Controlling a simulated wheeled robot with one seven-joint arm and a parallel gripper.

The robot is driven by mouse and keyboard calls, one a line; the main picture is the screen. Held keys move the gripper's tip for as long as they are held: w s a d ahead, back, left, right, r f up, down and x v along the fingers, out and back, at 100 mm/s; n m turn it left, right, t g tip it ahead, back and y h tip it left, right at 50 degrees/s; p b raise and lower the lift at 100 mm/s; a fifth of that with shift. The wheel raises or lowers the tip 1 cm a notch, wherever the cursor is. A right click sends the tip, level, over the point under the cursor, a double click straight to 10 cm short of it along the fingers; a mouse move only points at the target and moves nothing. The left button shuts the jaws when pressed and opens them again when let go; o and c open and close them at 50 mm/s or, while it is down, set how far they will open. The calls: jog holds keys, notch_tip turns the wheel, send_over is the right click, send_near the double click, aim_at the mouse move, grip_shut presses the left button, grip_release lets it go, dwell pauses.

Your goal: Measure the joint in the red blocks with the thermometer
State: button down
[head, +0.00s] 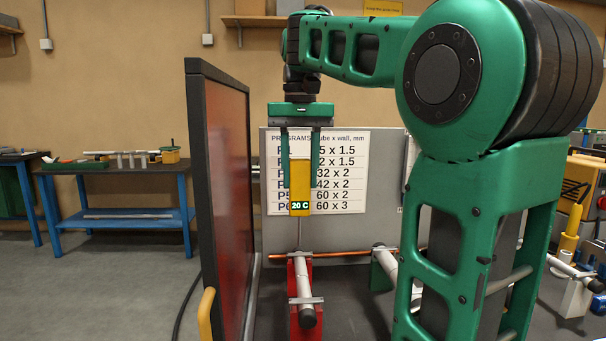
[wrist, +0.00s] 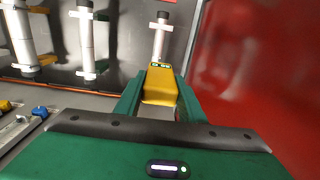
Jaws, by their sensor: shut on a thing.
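My gripper (head: 300,186) is shut on the thermometer (head: 300,172), a yellow body with a display reading 20 C. The thermometer hangs upright with its thin probe pointing down. It also shows between my fingers in the wrist view (wrist: 160,88). The red blocks (head: 303,318) stand below it and carry a pale tube (head: 304,280) with a dark end. The probe's lower end is close above the far part of this tube, by a copper-coloured rod (head: 340,254). I cannot tell whether it touches. The joint itself is not clear.
A dark-framed red panel (head: 228,180) with a yellow handle (head: 206,312) stands close left of my gripper. A grey board (head: 350,225) with a printed chart is behind. Green blocks (head: 382,270) with another tube are to the right. A blue-legged bench (head: 120,220) is far left.

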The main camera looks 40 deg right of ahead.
aim_at(303, 216)
jog(key=shift+d, duration=0.3)
jog(key=shift+f, duration=0.1)
jog(key=shift+s+f, duration=0.1)
jog(key=shift+f, duration=3.35)
jog(key=shift+s+f, duration=0.15)
jog(key=shift+f, duration=0.2)
jog(key=shift+f, duration=0.6)
jog(key=shift+r, duration=0.1)
dwell(0.7)
jog(key=shift+r, duration=2.95)
